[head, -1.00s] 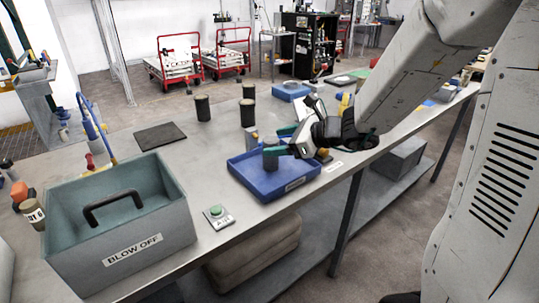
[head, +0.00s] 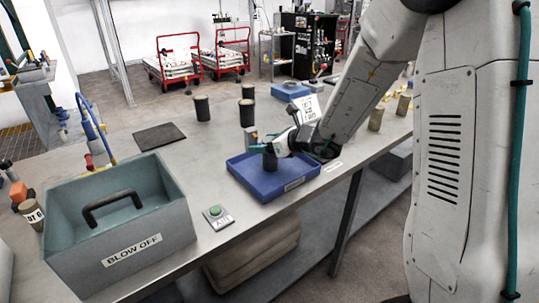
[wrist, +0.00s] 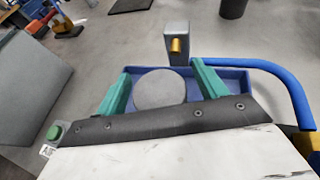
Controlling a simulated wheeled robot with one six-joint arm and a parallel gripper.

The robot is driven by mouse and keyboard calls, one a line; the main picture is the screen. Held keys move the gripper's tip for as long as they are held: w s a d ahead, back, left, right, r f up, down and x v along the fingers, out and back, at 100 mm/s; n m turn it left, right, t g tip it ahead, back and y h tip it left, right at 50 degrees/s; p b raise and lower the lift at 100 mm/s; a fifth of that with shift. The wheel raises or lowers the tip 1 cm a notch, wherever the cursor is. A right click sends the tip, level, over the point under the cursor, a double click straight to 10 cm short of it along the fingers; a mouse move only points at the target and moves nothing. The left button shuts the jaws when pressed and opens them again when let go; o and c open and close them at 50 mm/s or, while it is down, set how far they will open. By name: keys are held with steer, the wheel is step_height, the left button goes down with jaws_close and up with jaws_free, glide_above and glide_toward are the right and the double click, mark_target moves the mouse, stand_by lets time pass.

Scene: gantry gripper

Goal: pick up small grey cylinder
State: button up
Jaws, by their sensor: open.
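The small grey cylinder (head: 270,162) stands upright in the blue tray (head: 297,187) on the bench. In the wrist view the cylinder (wrist: 160,89) shows as a round grey top between my two green fingers. My gripper (head: 266,146) is open, at the cylinder's upper part, with a finger on either side. The wrist view shows a gap at the left finger and a narrower one at the right, so the open gripper (wrist: 158,72) is not clamped on it. The cylinder's lower part is hidden in the wrist view.
A grey block with a brass peg (wrist: 177,47) stands just behind the tray. The blow off box (head: 120,225) and a green button plate (head: 217,216) are to the left. Dark cylinders (head: 202,108) stand farther back, near a black mat (head: 159,137).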

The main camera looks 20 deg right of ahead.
steer(key=c, duration=1.5)
